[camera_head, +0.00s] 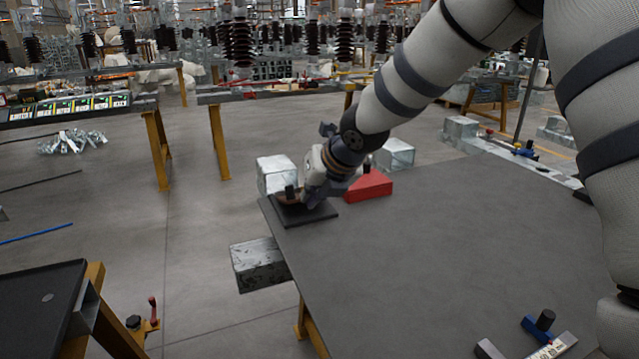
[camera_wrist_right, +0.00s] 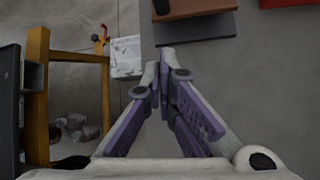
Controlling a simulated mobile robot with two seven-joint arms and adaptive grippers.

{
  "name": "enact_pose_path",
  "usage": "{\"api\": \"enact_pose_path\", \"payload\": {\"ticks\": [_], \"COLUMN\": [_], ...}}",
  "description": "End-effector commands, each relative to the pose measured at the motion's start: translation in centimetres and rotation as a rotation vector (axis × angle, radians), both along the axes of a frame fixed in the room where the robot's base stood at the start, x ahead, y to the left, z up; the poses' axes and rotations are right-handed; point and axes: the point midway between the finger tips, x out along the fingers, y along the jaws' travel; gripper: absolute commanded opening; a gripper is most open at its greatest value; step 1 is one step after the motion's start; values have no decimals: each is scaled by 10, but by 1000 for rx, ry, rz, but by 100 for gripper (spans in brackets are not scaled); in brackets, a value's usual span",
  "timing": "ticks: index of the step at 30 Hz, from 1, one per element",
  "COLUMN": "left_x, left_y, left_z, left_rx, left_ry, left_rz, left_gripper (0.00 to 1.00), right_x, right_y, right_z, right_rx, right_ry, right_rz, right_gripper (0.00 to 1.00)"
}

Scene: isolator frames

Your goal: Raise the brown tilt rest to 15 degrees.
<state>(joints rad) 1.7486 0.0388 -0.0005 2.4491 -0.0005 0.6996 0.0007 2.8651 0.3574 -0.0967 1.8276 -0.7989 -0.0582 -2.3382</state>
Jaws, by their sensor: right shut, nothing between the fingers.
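The brown tilt rest (camera_head: 288,197) sits at the far left corner of the grey table, on a dark base plate (camera_head: 318,213). A dark knob stands on it. My right gripper (camera_head: 312,196) is low at the rest and hides much of it in the head view. In the right wrist view, the brown rest (camera_wrist_right: 205,8) and its dark base (camera_wrist_right: 200,30) lie at the top edge, just beyond the fingertips of my shut, empty right gripper (camera_wrist_right: 165,55). The tilt angle cannot be read. My left gripper is not in view.
A red wedge-shaped block (camera_head: 372,186) stands just right of the rest. Shiny metal blocks (camera_head: 276,172) show beyond the table's far edge. The grey table (camera_head: 430,260) is bare in the middle. Blue tools (camera_head: 540,325) lie at its near right.

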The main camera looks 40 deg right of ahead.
Motion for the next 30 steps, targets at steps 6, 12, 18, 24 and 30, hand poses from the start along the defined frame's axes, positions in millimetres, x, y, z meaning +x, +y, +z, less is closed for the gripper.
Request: {"api": "enact_pose_path", "payload": {"ticks": [6,12,18,24,30], "left_x": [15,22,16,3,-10], "left_y": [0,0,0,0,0], "left_z": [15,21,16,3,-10], "left_rx": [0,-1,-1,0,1], "left_ry": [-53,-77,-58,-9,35], "left_rz": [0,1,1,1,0], "left_gripper": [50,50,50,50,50], "right_x": [39,29,35,76,118], "right_y": [94,13,-10,-20,-29], "right_z": [9,30,24,16,13], "right_rx": [1482,2390,2534,2525,2524], "right_ry": [-243,-484,-554,-552,-550], "right_rz": [-739,-1273,-1349,-1353,-1351], "right_gripper": [0,0,0,0,0]}}
